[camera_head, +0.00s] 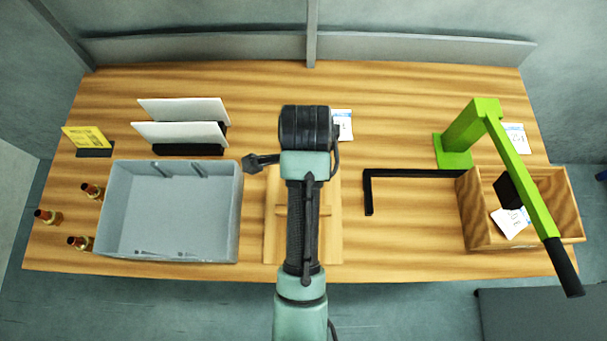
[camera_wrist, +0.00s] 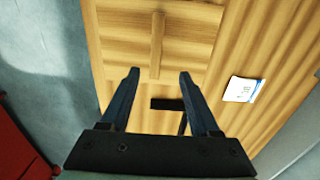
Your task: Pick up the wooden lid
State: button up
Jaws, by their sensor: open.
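The wooden lid (camera_head: 330,240) lies flat on the wooden table in the middle of the head view, partly hidden behind my arm. Its raised bar handle (camera_head: 279,211) runs across it. In the wrist view the lid (camera_wrist: 118,35) is at the top, with the handle (camera_wrist: 157,45) pointing down the picture. My gripper (camera_wrist: 159,74) is open and empty. In that view, the handle's near end appears between the two fingertips; I cannot tell the height gap. In the head view my arm hides the gripper.
A grey crate (camera_head: 232,225) stands left of the lid, with several small bottles beyond it. White panels stand in racks behind. A black L-shaped bar (camera_head: 415,173), a wooden box (camera_head: 477,235) and a green lever press (camera_head: 465,130) are right. A white card (camera_wrist: 243,89) lies nearby.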

jog(key=f, duration=0.6)
jog(key=shift+s, duration=0.3)
jog(key=shift+f, duration=0.5)
jog(key=f+p, duration=0.1)
jog(key=f, duration=0.3)
jog(key=shift+s+a+p, duration=0.15)
jog(key=shift+s+p, duration=0.05)
jog(key=shift+p, duration=0.15)
jog(key=shift+f, duration=0.5)
grip_shut()
